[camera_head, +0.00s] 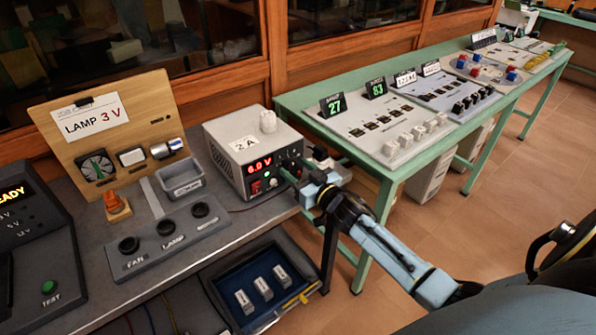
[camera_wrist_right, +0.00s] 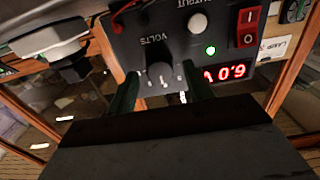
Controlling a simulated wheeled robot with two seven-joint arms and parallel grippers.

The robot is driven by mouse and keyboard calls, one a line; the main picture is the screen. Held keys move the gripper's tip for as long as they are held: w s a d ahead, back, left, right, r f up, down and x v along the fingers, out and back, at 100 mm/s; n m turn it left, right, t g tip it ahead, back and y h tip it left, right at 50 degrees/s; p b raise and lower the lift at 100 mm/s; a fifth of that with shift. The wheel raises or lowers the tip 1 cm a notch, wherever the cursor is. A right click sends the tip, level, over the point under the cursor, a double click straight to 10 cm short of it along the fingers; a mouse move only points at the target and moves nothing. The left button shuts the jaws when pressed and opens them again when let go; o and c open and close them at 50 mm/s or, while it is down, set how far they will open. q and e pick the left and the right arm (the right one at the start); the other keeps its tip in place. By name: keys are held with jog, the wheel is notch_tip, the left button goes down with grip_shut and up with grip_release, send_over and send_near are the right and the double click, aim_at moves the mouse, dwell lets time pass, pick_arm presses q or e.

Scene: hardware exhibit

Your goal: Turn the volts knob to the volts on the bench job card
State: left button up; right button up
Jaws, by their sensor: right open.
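The bench job card (camera_head: 91,123) is clipped to a wooden board and reads "LAMP 3 V". The power supply (camera_head: 228,153) is a grey box with a dark front; its red display (camera_head: 260,165) shows 6.0 V. My right gripper (camera_head: 293,178) is at the front of the supply. In the wrist view its open fingers (camera_wrist_right: 163,90) stand on either side of the knob, with gaps visible. The head view hides the knob behind the gripper.
A green table (camera_head: 385,172) with panels is close on the right.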

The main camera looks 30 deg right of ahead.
pick_arm(q)
jog(key=shift+s+d, duration=0.1)
pick_arm(e)
jog(key=c, duration=1)
pick_arm(q)
jog(key=shift+s+d, duration=0.1)
jog(key=shift+s, duration=0.05)
